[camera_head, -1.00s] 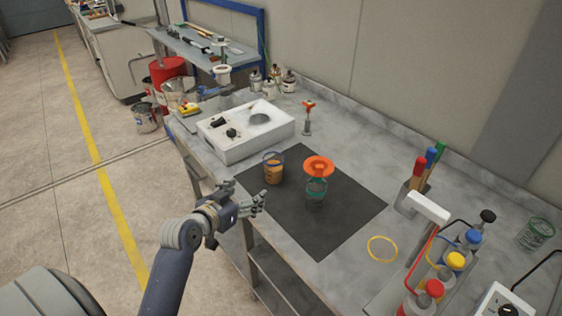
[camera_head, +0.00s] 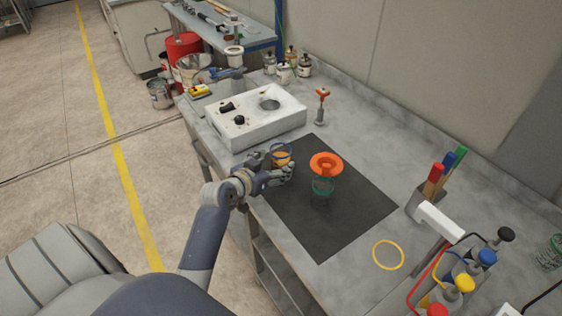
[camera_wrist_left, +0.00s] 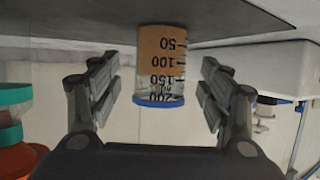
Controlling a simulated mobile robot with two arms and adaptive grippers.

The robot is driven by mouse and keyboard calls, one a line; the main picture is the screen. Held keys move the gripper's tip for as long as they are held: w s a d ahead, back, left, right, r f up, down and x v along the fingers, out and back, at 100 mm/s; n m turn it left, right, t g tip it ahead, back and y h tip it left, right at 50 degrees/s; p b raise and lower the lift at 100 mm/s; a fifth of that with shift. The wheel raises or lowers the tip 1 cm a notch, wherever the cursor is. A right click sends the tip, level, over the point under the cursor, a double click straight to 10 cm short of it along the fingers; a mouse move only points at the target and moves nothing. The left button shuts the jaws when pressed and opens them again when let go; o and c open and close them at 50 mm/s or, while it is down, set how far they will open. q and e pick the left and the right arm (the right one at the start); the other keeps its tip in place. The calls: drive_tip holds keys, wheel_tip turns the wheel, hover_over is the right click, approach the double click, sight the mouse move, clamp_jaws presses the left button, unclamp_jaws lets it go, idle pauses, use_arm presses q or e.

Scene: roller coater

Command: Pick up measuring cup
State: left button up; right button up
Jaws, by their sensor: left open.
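The measuring cup (camera_head: 281,153) is clear with a blue rim and orange-brown contents. It stands at the left edge of the black mat (camera_head: 345,222). In the left wrist view the cup (camera_wrist_left: 160,62) appears upside down, with black graduation marks, between the two fingers. My left gripper (camera_head: 273,170) is at the cup, one finger on each side. In the wrist view the gripper (camera_wrist_left: 160,95) is open, with a gap between each finger and the cup. My right gripper is in neither view.
A teal jar with an orange funnel (camera_head: 326,165) stands close to the right of the cup. A white device (camera_head: 255,118) is behind it. A yellow ring (camera_head: 388,254) and several capped bottles (camera_head: 455,285) are at the right.

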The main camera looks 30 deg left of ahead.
sight(275, 165)
use_arm(q)
drive_tip(key=shift+w+f+p, duration=0.25)
drive_tip(key=shift+w+p, duration=0.05)
drive_tip(key=shift+w, duration=0.25)
drive_tip(key=x, duration=0.3)
drive_tip(key=shift+s+f+p, duration=0.15)
drive_tip(key=shift+p, duration=0.15)
drive_tip(key=shift+w+f, duration=0.1)
drive_tip(key=shift+w, duration=0.15)
drive_tip(key=c, duration=1.3)
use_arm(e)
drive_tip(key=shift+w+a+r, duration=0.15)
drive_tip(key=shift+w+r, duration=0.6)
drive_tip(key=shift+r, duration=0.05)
